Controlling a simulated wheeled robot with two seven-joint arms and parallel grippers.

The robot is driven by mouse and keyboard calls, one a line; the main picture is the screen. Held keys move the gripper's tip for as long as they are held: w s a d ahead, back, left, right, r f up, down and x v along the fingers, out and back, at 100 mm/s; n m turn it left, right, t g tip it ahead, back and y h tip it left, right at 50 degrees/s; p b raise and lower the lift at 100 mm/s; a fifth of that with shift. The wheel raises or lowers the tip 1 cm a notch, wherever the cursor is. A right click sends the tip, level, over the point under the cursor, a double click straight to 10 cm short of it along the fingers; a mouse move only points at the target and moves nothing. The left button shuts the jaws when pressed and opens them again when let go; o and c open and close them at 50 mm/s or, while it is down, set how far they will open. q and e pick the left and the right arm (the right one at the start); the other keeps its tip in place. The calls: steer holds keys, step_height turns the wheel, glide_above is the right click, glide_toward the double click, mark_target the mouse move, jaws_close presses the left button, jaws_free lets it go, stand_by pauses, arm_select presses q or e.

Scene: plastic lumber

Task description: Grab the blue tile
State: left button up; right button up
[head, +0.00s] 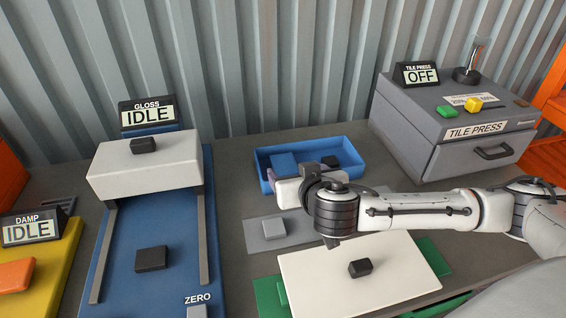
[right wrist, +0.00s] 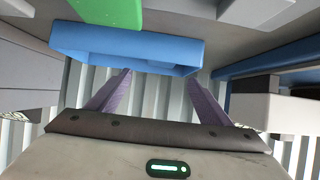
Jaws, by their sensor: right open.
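The blue tile (head: 284,163) lies in the left part of a blue tray (head: 348,147) at the back middle of the bench. My right gripper (head: 270,178) is at the tray's near left side, just in front of the tile, and hides part of the tray. In the right wrist view its two purple fingers (right wrist: 158,75) are spread apart with nothing between them. The blue tray (right wrist: 125,48) shows beyond the fingertips there; the tile cannot be made out in that view. My left gripper is not in view.
A dark block (head: 330,162) is in the tray's right part. A grey plate with a grey block (head: 274,229) and a white board with a dark block (head: 360,268) lie nearer. The tile press (head: 455,130) stands right, the gloss machine (head: 150,165) left.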

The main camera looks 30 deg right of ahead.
mark_target(285, 165)
steer(key=x, duration=0.4)
steer(key=p+x, duration=0.1)
steer(key=x, duration=0.3)
steer(key=shift+s+a+f, duration=0.1)
steer(key=shift+a+f, duration=0.05)
steer(key=shift+f, duration=0.15)
steer(key=c, duration=1.2)
